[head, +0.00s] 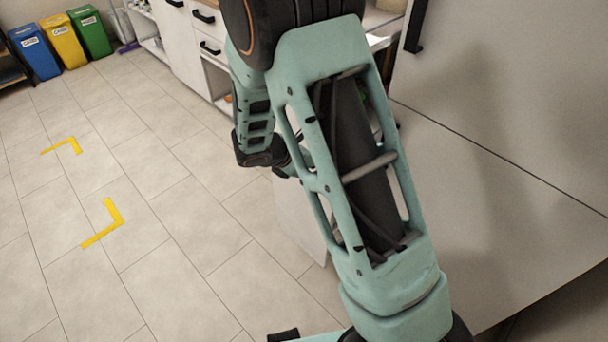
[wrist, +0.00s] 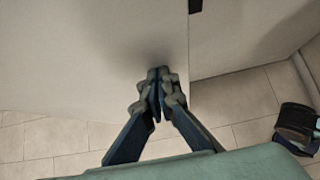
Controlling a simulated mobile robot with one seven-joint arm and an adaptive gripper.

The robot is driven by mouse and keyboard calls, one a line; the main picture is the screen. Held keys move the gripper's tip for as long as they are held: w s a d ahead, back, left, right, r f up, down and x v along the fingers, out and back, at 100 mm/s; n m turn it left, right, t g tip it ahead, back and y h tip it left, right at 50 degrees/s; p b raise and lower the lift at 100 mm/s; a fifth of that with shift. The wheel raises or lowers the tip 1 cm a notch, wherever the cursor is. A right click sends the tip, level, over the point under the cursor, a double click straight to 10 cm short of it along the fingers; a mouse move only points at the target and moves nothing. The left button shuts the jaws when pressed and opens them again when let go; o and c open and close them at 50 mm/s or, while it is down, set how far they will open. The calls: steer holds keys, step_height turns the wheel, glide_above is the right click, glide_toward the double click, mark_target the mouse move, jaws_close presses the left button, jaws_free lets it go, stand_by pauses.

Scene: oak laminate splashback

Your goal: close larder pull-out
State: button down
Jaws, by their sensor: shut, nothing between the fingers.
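The larder pull-out's pale front panel (wrist: 90,50) fills the upper left of the wrist view, with its right edge just right of my fingers. In the head view, a lower part of this panel (head: 302,228) shows beside my arm, standing out over the floor. My gripper (wrist: 158,74) is shut and empty, with its fingertips at or very near the panel face near that edge. I cannot tell whether they touch. In the head view my arm hides the gripper and most of the pull-out.
A neighbouring pale cabinet front (wrist: 240,40) lies right of the panel edge. White drawers with dark handles (head: 211,47) stand at the back. Blue, yellow (head: 62,41) and green bins stand far left. The tiled floor (head: 170,240) at left is clear, with yellow corner marks (head: 105,225).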

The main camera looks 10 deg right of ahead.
steer(key=w+d, duration=0.3)
steer(key=d, duration=0.2)
steer(key=w+d, duration=0.3)
steer(key=d, duration=0.2)
steer(key=w+d, duration=0.4)
steer(key=shift+d, duration=0.4)
steer(key=shift+d+r, duration=0.1)
steer(key=shift+d, duration=0.05)
steer(key=shift+w+d+r, duration=0.1)
steer(key=shift+w+d, duration=0.05)
